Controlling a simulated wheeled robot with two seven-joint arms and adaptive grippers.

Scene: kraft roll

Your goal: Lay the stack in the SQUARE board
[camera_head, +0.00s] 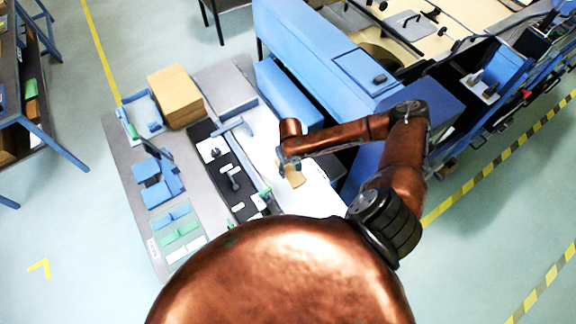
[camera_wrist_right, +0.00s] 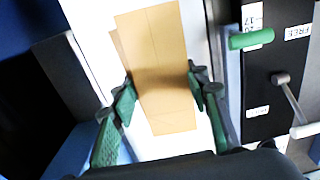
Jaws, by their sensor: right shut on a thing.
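A tan kraft stack (camera_wrist_right: 155,45) lies lengthwise between the green-padded fingers of my right gripper (camera_wrist_right: 162,92), which is shut on it. In the head view the stack (camera_head: 295,178) shows as a small tan patch just below my right gripper (camera_head: 287,160), over a white surface. A black board (camera_head: 228,168) with white labels and upright parts lies left of the gripper. It shows at the right of the wrist view (camera_wrist_right: 268,75), where one label reads FREE. I cannot make out a SQUARE label. My left gripper is not in view.
A brown box (camera_head: 175,95) stands at the table's back left. Blue holders (camera_head: 158,182) and a tray of blue, green and white strips (camera_head: 180,232) lie on the left side. A blue machine (camera_head: 315,50) stands behind. The white surface (camera_head: 312,198) is largely clear.

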